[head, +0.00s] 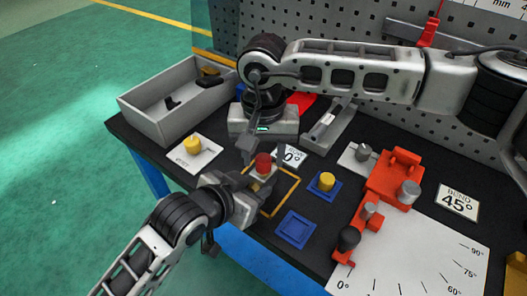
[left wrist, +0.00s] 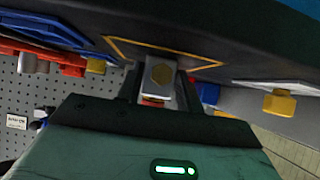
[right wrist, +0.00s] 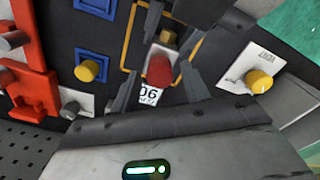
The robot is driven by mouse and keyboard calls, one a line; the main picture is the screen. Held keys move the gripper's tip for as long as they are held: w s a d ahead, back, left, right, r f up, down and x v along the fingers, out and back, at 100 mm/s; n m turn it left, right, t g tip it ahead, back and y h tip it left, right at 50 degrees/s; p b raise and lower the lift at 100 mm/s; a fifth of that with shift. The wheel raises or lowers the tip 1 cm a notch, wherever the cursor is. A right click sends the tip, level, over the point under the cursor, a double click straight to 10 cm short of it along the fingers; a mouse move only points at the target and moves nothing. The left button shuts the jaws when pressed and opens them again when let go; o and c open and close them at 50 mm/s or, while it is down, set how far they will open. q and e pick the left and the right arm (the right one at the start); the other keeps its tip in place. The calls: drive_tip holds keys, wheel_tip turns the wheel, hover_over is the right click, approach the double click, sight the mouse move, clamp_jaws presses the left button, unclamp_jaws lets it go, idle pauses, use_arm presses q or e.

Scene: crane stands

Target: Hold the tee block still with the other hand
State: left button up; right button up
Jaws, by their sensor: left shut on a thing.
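The tee block is a small grey metal block (left wrist: 160,72) with a brass hexagonal port facing the left wrist camera. A red cap (head: 263,161) sits on its top; it also shows in the right wrist view (right wrist: 160,68). The block stands inside a yellow outlined square (head: 281,205) on the black bench. My left gripper (head: 248,183) is shut on the tee block from the front left, with one finger on each side in the left wrist view. My right gripper (right wrist: 160,88) points down from above, open, its fingers apart on either side of the red cap.
A grey bin (head: 180,120) with dark parts stands at the left. A yellow cap (head: 192,145) sits on a white plate, another (head: 327,181) on a blue one. An empty blue tray (head: 295,230) lies in front. A red fixture (head: 392,180) stands right, beside an angle sheet (head: 420,255).

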clamp_jaws()
drive_tip(key=m, duration=0.5)
drive_tip(key=shift+m, duration=0.4)
drive_tip(key=shift+c, duration=1)
unclamp_jaws()
drive_tip(key=shift+m, duration=0.6)
drive_tip(key=o, duration=0.5)
drive_tip(key=shift+r, duration=2.5)
